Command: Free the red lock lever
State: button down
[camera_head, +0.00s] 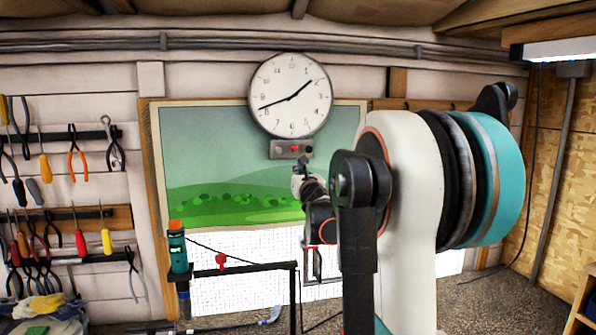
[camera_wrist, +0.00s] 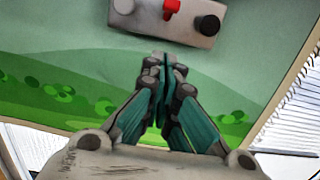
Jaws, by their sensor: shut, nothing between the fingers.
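In the head view the box (camera_head: 278,154) hangs just under the clock, and the red part (camera_head: 294,148) is tiny. My gripper (camera_wrist: 163,62) is shut and empty, its fingertips just below the box in the picture. In the head view my gripper (camera_head: 304,163) overlaps the box's lower edge; I cannot tell if it touches. Another red part (camera_head: 221,260) sits on a black horizontal bar (camera_head: 245,270).
The wall clock (camera_head: 290,95) hangs above the box, before a green landscape picture (camera_head: 205,150). A teal and orange tool (camera_head: 178,250) stands at the bar's left end. Hand tools hang on the left wall. My arm hides much of the right side.

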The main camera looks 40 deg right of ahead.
jog(key=s+a+r+p, duration=0.1)
jog(key=s+a+r, duration=0.3)
jog(key=s+r, duration=0.2)
jog(key=shift+s+r, duration=0.15)
jog(key=shift+r, duration=0.25)
dwell(0.3)
